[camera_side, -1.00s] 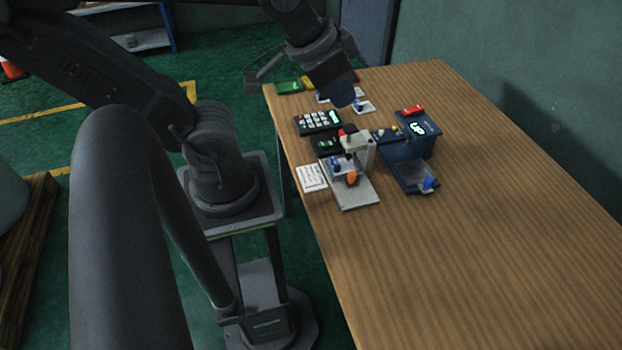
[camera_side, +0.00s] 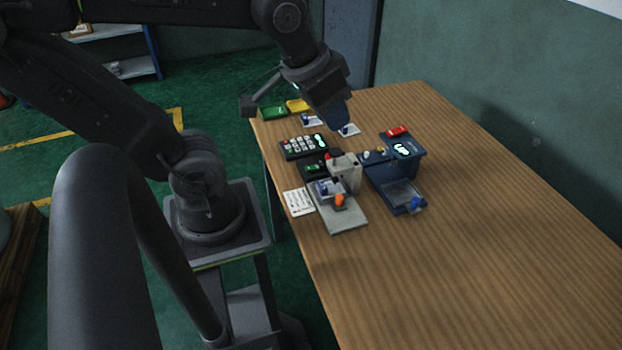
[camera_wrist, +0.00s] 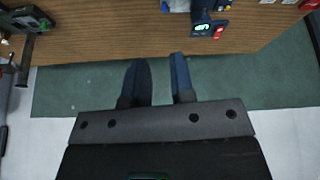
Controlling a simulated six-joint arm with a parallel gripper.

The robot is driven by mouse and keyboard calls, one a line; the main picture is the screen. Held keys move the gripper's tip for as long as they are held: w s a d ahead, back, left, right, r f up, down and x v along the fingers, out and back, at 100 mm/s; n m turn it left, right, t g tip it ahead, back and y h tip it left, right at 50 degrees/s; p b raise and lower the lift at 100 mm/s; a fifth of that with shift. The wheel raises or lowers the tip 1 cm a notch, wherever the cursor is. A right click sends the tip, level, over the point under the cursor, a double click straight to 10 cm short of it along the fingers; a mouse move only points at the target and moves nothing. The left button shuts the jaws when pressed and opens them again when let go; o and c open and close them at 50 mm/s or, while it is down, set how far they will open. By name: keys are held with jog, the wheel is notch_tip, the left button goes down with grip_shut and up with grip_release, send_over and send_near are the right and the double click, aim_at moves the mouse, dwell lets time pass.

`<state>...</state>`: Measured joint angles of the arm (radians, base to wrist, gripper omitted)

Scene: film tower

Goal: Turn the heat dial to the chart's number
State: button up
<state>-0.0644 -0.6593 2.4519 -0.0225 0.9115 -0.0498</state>
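A black box (camera_side: 312,168) with a small green display sits beside the grey-white press (camera_side: 346,173). I cannot make out a heat dial or its setting at this size. A white sheet with printed lines (camera_side: 298,202), likely the chart, lies at the table's left edge; its number is unreadable. My gripper (camera_side: 340,122) hangs in the air over the far part of the table, above the small cards. In the wrist view my gripper (camera_wrist: 158,68) has its two dark fingers apart with nothing between them.
A black keypad (camera_side: 303,146) lies behind the box. A blue machine (camera_side: 393,172) with a lit display stands right of the press; it shows in the wrist view too (camera_wrist: 199,14). Green (camera_side: 274,112) and yellow (camera_side: 297,106) blocks lie at the back. The wooden table's (camera_side: 480,240) right side is clear.

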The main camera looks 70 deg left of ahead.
jog(key=o, duration=0.4)
jog(key=w+a+n, duration=0.2)
jog(key=w+a+f+n+g, duration=0.1)
jog(key=w+a+n, duration=0.1)
jog(key=w+a+f+n+g, duration=0.1)
jog(key=w+a+n, duration=0.1)
jog(key=a, duration=0.1)
jog(key=shift+w, duration=0.4)
jog(key=shift+o, duration=0.3)
jog(key=w+a+f+n+g+h, duration=0.1)
jog(key=w+a+f+n, duration=0.1)
jog(key=a, duration=0.4)
jog(key=shift+w+f+n+g, duration=0.35)
jog(key=shift+w+n, duration=0.2)
jog(key=shift+n, duration=0.25)
jog(key=a+f+n+h, duration=0.4)
jog(key=a+f+n, duration=0.75)
jog(key=a, duration=0.55)
jog(key=shift+m+g, duration=0.25)
jog(key=shift+m, duration=0.5)
jog(key=x, duration=0.5)
jog(key=a+x, duration=0.1)
jog(key=x, duration=0.8)
jog(key=shift+w+f, duration=0.1)
jog(key=shift+f, duration=0.5)
jog(key=c, duration=0.9)
